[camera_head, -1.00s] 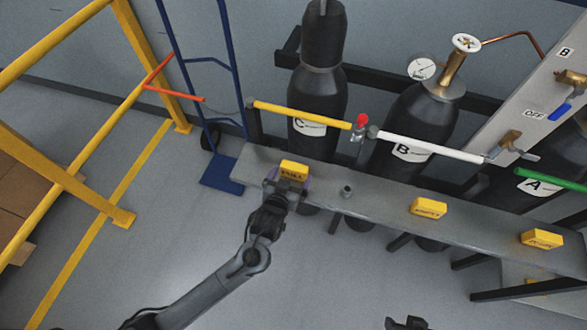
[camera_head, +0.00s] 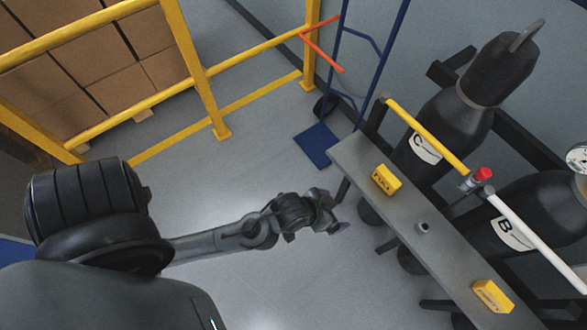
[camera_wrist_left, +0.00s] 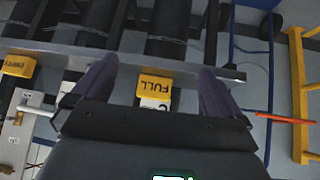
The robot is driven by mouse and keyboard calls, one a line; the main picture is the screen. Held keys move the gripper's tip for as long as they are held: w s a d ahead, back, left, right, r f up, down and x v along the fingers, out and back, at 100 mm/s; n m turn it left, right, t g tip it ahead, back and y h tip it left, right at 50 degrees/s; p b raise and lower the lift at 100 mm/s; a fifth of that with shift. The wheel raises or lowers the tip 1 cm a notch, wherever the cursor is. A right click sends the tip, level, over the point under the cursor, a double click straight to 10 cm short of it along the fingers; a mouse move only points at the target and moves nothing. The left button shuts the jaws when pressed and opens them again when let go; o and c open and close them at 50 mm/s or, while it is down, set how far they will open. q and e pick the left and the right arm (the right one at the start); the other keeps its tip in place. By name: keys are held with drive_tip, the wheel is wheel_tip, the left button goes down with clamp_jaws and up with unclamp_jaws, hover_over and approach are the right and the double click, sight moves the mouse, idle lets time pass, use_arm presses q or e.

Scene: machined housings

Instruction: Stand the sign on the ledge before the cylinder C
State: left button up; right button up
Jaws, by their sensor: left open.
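In the left wrist view the sign (camera_wrist_left: 155,82) shows upside down, between and beyond the fingers, touched by neither. My left gripper (camera_head: 342,226) is open and empty, just off the ledge on the floor side, apart from the sign. It also shows in the left wrist view (camera_wrist_left: 157,88). My right gripper is not in view.
Another yellow sign (camera_head: 492,296) stands on the ledge before cylinder B (camera_head: 540,215). A small grey fitting (camera_head: 423,228) sits between the signs. A blue hand truck (camera_head: 317,145) and yellow railing (camera_head: 215,100) stand beyond. The floor left of the ledge is clear.

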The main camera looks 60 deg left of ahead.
use_arm(q)
drive_tip(key=s+a+r+m+g, duration=0.1)
drive_tip(key=s+a+g, duration=0.3)
drive_tip(key=s, duration=0.6)
drive_tip(key=shift+s+y, duration=0.25)
drive_tip(key=shift+y, duration=0.15)
drive_tip(key=shift+r, duration=0.1)
wheel_tip(320, 180, up, 35)
drive_tip(key=p, duration=3.5)
